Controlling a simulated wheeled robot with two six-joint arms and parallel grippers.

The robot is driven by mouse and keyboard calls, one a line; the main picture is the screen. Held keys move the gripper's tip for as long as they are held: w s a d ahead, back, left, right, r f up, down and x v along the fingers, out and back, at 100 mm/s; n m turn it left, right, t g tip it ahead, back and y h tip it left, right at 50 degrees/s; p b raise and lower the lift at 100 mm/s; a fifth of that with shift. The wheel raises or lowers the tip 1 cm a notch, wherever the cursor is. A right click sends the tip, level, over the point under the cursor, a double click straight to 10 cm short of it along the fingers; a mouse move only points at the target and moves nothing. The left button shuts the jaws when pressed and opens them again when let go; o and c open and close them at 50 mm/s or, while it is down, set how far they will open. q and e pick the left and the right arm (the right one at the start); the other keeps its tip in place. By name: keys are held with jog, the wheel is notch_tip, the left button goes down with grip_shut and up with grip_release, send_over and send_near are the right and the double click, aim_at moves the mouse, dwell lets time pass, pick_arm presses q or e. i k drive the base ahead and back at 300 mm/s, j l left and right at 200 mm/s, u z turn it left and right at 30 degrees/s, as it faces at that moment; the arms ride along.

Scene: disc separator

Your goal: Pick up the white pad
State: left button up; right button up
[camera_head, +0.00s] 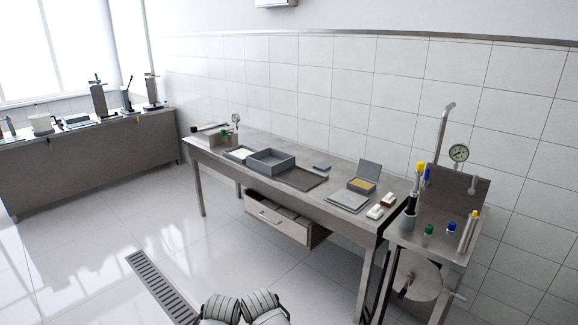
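A flat white piece (240,152) lies in a shallow tray at the left part of the steel table (225,170). Two small whitish blocks lie near the table's right end: one white (375,212) and one with a brown part (388,200). I cannot tell which of these is the white pad. Grey rounded parts of my own arms show at the bottom edge, well short of the table. Neither of my grippers can be made out in this view, and nothing on the table is touched by me.
A grey open box (271,162), a dark flat plate (301,179), an open-lidded case (363,184) and a grey flat tray (347,201) stand on the table. A drawer (276,225) hangs open below. A side stand (440,240) holds bottles. The floor in front is clear, with a drain grate (160,288).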

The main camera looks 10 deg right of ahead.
aim_at(376, 212)
jog(key=i+z, duration=0.2)
jog(key=i, duration=0.25)
jog(key=i+j+z, duration=0.15)
jog(key=i, duration=0.3)
jog(key=i+j+z, duration=0.2)
jog(key=i, duration=0.2)
jog(key=i+j+z, duration=0.25)
jog(key=i+z, duration=0.15)
jog(key=i+j+z, duration=0.65)
jog(key=z, duration=0.15)
jog(key=i+j, duration=0.1)
jog(key=j, duration=0.15)
jog(key=i+j+z, duration=0.1)
jog(key=j, duration=0.15)
